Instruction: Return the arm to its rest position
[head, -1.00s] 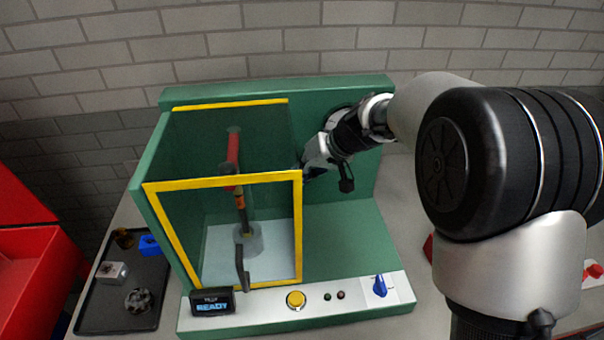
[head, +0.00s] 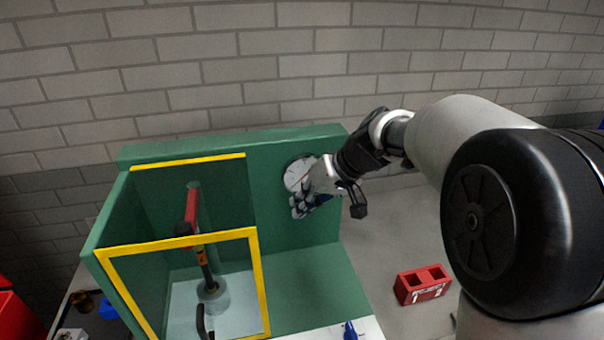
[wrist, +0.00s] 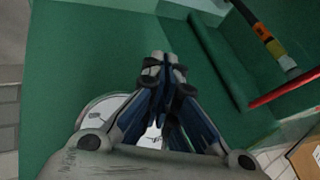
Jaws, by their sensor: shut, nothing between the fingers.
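My gripper (head: 302,206) is shut and empty. In the head view it hangs in front of the green machine's back panel, right of the yellow-framed enclosure and beside a round white dial (head: 299,173). In the wrist view my gripper (wrist: 165,62) shows its two fingertips together, with the green panel (wrist: 85,60) behind them. The dial (wrist: 98,112) shows partly, hidden behind the fingers. My arm reaches in from the right of the head view.
The yellow-framed guard (head: 258,285) encloses a red and black upright tool (head: 191,212). A red two-compartment box (head: 422,285) stands on the table to the right. A blue knob (head: 350,331) is at the front. Table right of the machine is mostly clear.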

